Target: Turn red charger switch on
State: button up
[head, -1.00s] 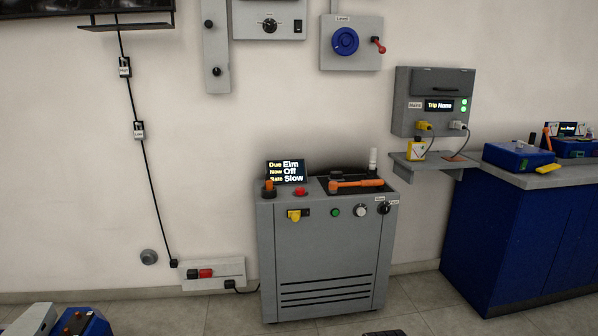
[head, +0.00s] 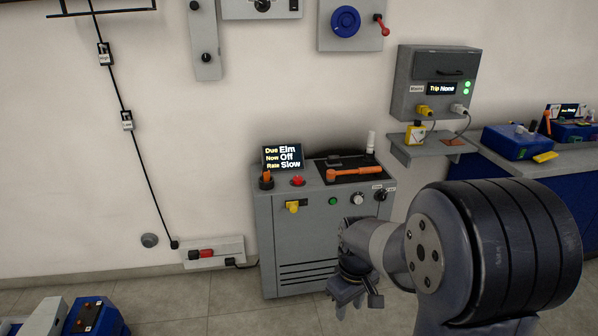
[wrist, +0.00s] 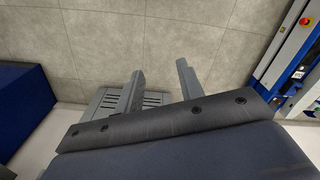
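A low grey wall panel (head: 215,252) left of the grey cabinet carries a dark red and a brighter red block (head: 206,253). No label on it is readable, so I cannot tell if this is the charger switch or whether it is on. My gripper (head: 357,297) hangs in front of the cabinet's lower right, well to the right of that panel and apart from it. In the wrist view my gripper (wrist: 160,85) points down with its two fingers spread and nothing between them. The panel is not visible in the wrist view.
A blue unit (head: 95,318) stands at the lower left. A blue bench is at right. Floor before the panel is clear.

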aim_at(298, 181)
jog(key=i+j+z, duration=0.1)
jog(key=i, duration=0.4)
jog(key=i+j, duration=0.3)
jog(key=i, duration=0.2)
jog(key=i+j+z, duration=0.15)
jog(key=i, duration=0.4)
jog(key=i+j+z, duration=0.1)
jog(key=i+j, duration=0.55)
jog(key=i, duration=0.3)
jog(key=l+z, duration=0.05)
